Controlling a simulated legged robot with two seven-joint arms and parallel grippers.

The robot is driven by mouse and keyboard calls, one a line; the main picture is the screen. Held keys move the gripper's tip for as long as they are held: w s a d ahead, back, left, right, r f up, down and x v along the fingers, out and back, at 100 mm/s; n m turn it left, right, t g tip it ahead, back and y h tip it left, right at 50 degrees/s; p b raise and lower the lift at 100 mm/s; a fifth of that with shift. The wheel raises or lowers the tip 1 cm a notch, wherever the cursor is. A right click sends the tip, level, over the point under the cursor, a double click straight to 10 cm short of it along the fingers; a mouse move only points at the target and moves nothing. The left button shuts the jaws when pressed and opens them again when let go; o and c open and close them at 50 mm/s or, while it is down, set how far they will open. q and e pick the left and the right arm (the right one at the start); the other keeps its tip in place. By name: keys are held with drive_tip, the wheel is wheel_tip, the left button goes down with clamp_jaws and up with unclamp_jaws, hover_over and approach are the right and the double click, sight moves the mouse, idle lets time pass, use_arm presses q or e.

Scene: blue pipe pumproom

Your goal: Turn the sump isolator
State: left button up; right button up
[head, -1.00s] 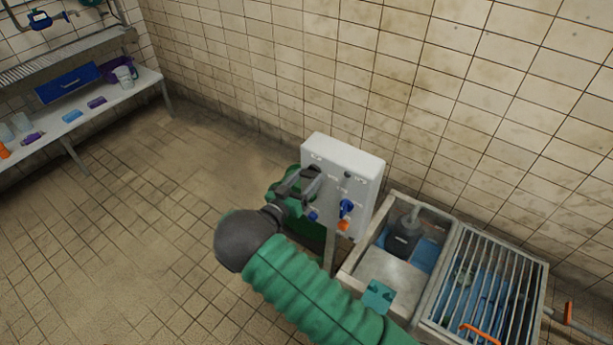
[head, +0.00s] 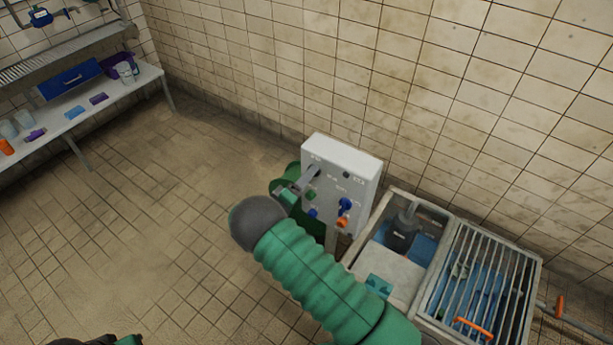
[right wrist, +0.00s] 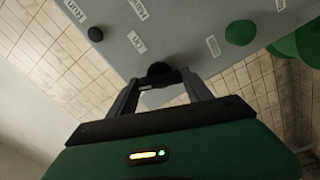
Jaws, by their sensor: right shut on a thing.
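A pale grey control box (head: 345,155) stands on a post against the tiled wall, with knobs and small labels on its face. My right gripper (head: 314,173) is at the upper left of that face. In the right wrist view its two fingers (right wrist: 160,82) are closed on a dark knob (right wrist: 159,69) on the panel. The knob is mostly hidden, and I cannot read its label. A dark and green part at the bottom left edge of the head view looks like my left gripper (head: 100,341); its fingers are out of frame.
The box also carries a blue handle (head: 345,204), an orange knob (head: 343,222) and a green button (right wrist: 240,32). A sump tank (head: 399,271) with a grating (head: 489,285) stands close at right. A bench (head: 88,118) is at far left. The floor between is clear.

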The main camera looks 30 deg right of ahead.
drive_tip(key=shift+f+n+p, duration=0.1)
drive_tip(key=shift+n+p, duration=0.35)
drive_tip(key=shift+n, duration=1.75)
drive_tip(key=o, duration=1.1)
drive_tip(key=shift+o, duration=1.3)
